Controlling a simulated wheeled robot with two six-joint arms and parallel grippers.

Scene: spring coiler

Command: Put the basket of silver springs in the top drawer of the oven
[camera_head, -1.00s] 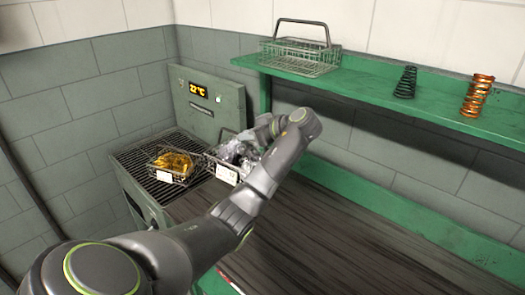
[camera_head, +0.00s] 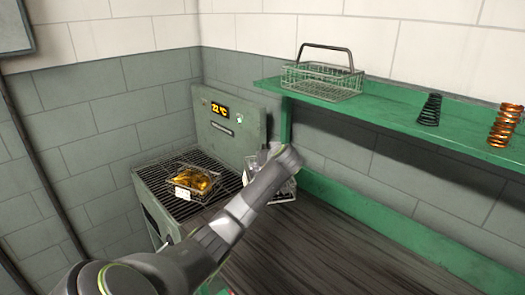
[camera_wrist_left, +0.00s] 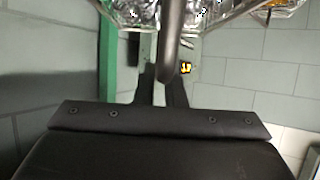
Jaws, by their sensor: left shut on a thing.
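The basket of silver springs (camera_head: 286,188) is at the oven's right side, largely hidden behind my left arm in the head view. In the left wrist view, crumpled-looking silver contents (camera_wrist_left: 130,14) show at the top edge, with a dark handle bar in front. My left gripper (camera_wrist_left: 162,78) is shut on the basket's handle. The oven (camera_head: 232,130) stands in the corner, with a lit orange display. Its drawer front (camera_head: 158,222) is seen at a steep angle at the lower left. I cannot tell whether the top drawer is open. My right gripper is out of view.
A basket of golden springs (camera_head: 197,181) with a white label sits on the oven's grate (camera_head: 160,178). A green shelf (camera_head: 390,100) holds an empty wire basket (camera_head: 322,80), a black spring (camera_head: 430,110) and a copper spring (camera_head: 504,126). The dark bench top (camera_head: 330,250) is clear.

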